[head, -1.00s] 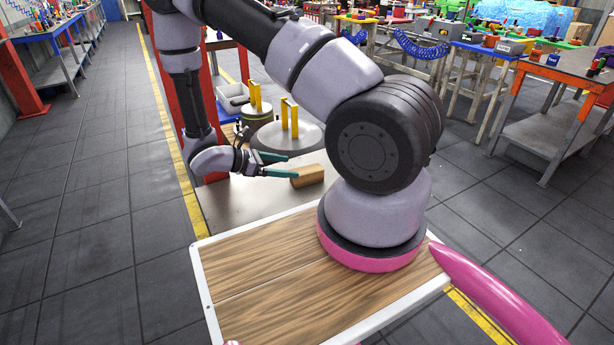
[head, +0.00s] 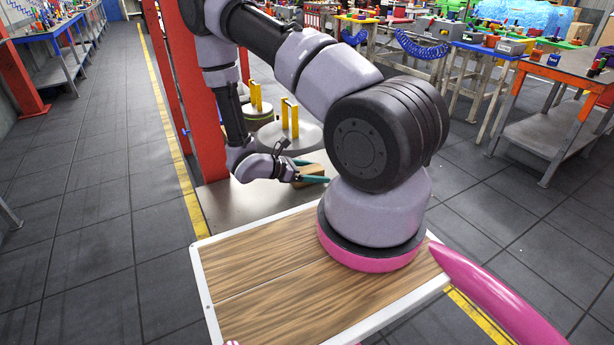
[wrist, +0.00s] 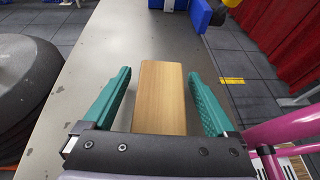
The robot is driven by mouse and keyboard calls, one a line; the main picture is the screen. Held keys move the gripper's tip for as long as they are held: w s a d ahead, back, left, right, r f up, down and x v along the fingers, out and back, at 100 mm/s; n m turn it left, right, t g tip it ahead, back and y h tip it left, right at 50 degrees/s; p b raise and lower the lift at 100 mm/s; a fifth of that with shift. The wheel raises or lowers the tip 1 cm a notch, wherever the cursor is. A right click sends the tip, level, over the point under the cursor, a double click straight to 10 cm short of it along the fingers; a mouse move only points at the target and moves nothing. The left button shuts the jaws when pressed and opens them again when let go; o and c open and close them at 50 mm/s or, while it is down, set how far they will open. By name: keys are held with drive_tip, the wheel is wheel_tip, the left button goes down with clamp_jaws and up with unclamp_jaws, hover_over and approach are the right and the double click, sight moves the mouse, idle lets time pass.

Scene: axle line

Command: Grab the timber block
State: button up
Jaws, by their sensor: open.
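The timber block (wrist: 160,98) is a light brown wooden bar lying on a grey metal table top. In the wrist view it lies between the two teal fingers of my open gripper (wrist: 160,100), with a gap visible on each side. Its near end is hidden behind the gripper body. In the head view the block (head: 308,176) is partly hidden by my gripper (head: 311,171), whose fingers reach along both sides of it.
The grey table (head: 237,208) is bare in front of the block. Round grey discs with yellow handles (head: 290,118) stand behind it. Blue blocks (wrist: 200,14) sit beyond the timber block in the wrist view. A red post (head: 200,120) stands left of the table.

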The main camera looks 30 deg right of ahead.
clamp_jaws()
